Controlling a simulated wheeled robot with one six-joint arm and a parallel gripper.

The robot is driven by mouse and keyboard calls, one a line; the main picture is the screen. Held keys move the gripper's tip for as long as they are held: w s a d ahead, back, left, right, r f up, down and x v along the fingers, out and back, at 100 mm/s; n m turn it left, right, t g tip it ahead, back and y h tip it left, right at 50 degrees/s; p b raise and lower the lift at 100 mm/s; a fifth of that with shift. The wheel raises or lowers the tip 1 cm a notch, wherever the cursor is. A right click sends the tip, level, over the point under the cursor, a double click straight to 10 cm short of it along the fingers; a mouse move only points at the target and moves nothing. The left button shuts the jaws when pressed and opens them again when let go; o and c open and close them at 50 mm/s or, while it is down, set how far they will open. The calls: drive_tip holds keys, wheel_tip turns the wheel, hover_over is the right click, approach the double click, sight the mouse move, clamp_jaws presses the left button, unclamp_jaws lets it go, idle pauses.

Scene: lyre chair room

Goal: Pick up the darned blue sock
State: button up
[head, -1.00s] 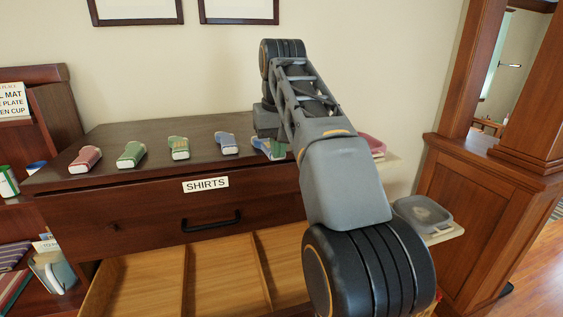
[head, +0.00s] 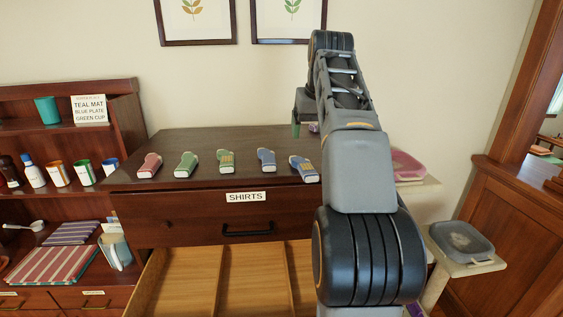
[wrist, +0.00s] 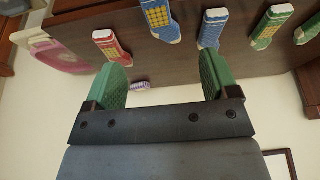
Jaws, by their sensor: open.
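The darned blue sock (head: 304,168), blue with a yellow patch, lies on the dark dresser top (head: 200,139), at the right end of the visible row. It also shows at the top of the wrist view (wrist: 160,18). A plain blue sock (head: 266,160) lies beside it. A red sock with a yellow patch (wrist: 110,45) lies on its other side, hidden behind my arm in the head view. My gripper (wrist: 162,78) is open and empty, its green fingers apart. It is up near the dresser's back edge, away from the darned blue sock.
A patched green sock (head: 226,161), a green sock (head: 187,164) and a red sock (head: 150,165) lie further left. An open drawer (head: 225,280) juts out below. A pink tray (head: 407,165) and a grey tray (head: 461,242) stand right. Shelves (head: 60,203) stand left.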

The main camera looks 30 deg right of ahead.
sight(303, 165)
drive_tip(key=shift+o, duration=0.5)
drive_tip(key=x, duration=0.3)
drive_tip(key=w+x, duration=0.1)
drive_tip(key=x, duration=0.3)
drive_tip(key=shift+f+b, duration=0.15)
drive_tip(key=shift+b, duration=0.2)
drive_tip(key=shift+w+p+x, duration=0.15)
drive_tip(key=shift+p+x, duration=0.15)
drive_tip(key=shift+x, duration=1.25)
drive_tip(key=shift+w+p+x, duration=0.1)
drive_tip(key=shift+p+x, duration=0.2)
drive_tip(key=shift+x, duration=1.2)
drive_tip(key=shift+d, duration=0.1)
drive_tip(key=c, duration=1)
